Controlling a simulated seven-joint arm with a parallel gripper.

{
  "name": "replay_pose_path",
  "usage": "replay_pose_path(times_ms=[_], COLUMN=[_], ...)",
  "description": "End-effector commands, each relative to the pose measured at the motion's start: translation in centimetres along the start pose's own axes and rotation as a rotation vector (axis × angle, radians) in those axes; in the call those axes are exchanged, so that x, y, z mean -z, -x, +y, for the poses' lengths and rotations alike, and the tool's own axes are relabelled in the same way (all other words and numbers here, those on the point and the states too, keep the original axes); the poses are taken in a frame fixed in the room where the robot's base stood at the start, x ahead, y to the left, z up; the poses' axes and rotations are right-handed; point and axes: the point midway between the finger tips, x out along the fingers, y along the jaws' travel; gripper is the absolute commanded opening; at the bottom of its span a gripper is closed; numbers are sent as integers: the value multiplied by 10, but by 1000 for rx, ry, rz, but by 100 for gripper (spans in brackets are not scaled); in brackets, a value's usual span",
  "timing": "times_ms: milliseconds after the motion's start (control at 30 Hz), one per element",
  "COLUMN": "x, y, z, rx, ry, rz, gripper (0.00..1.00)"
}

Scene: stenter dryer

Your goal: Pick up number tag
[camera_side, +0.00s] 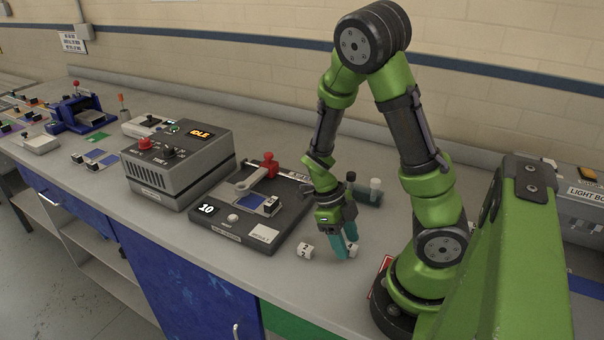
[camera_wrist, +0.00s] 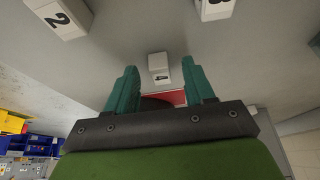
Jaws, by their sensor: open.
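Small white number tags lie on the grey counter. One tag (camera_side: 306,252) sits just left of my gripper (camera_side: 343,245) in the side view. Another tag (camera_side: 353,249) sits by my fingertips, partly hidden by a finger. In the wrist view a tag with a dark mark (camera_wrist: 158,63) shows between the two teal fingers of my gripper (camera_wrist: 160,70). A tag marked 2 (camera_wrist: 62,18) is at upper left, and another numbered tag (camera_wrist: 213,8) at the top is cut off. My gripper points down, open and empty, low over the counter.
A dark clamp device (camera_side: 205,233) with a red knob and a display reading 10 stands left of my gripper. A grey box (camera_side: 180,160) with a lit display is behind it. The counter's front edge is close.

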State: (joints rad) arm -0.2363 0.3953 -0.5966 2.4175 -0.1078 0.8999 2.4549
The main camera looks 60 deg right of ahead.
Motion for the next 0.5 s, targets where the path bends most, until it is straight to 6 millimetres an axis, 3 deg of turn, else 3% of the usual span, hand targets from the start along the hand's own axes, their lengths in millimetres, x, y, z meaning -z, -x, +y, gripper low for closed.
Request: replay_pose_path(times_ms=[267, 500], x=[0, 0], y=[-3, -3], z=[0, 0], rx=[0, 0], ry=[1, 1], rz=[0, -1], gripper=[52, 15])
